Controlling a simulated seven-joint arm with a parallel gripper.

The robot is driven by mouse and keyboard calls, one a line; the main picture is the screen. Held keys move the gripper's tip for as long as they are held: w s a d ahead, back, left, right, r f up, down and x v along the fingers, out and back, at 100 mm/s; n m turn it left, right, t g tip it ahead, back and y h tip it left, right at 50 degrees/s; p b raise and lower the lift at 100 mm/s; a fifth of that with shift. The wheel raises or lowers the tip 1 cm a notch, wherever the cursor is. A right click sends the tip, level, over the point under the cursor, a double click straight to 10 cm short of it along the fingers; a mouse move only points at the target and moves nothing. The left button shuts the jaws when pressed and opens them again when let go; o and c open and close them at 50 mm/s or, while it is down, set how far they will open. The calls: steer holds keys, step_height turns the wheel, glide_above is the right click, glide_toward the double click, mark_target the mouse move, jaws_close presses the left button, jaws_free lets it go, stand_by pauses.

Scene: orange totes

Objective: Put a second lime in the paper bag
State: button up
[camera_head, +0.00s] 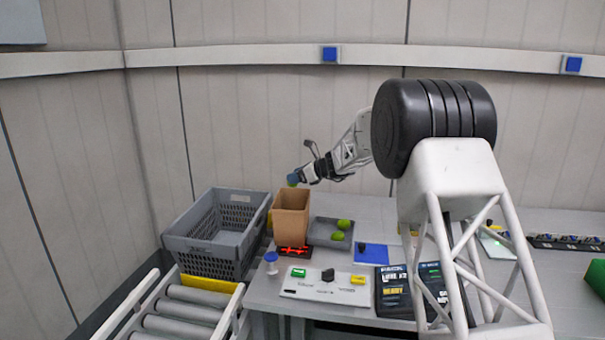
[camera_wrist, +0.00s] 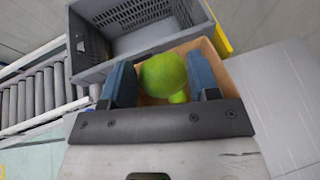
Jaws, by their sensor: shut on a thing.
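My gripper (camera_head: 293,180) is above the open top of the brown paper bag (camera_head: 290,218). In the wrist view, its two blue fingers are shut on a green lime (camera_wrist: 163,74). Part of another lime (camera_wrist: 179,97) shows below the held one, inside the bag (camera_wrist: 206,47). The bag stands upright on the table. Two more limes, a rear one (camera_head: 343,224) and a front one (camera_head: 337,236), lie in the shallow grey tray (camera_head: 319,240) right of the bag.
A large grey crate (camera_head: 198,242) stands close to the left of the bag, beside a roller conveyor (camera_head: 180,310). A scale-like box with a red display (camera_head: 293,252) is at the bag's foot. A blue-topped post (camera_head: 271,262) and a button panel (camera_head: 325,287) are in front.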

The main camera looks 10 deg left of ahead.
steer(key=shift+a+f, duration=0.15)
steer(key=shift+a, duration=0.15)
steer(key=shift+f, duration=0.1)
steer(key=shift+f, duration=2.8)
steer(key=o, duration=1)
steer(key=shift+d, duration=0.15)
steer(key=v, duration=0.7)
steer(key=shift+d, duration=0.25)
steer(key=shift+s+r, duration=0.1)
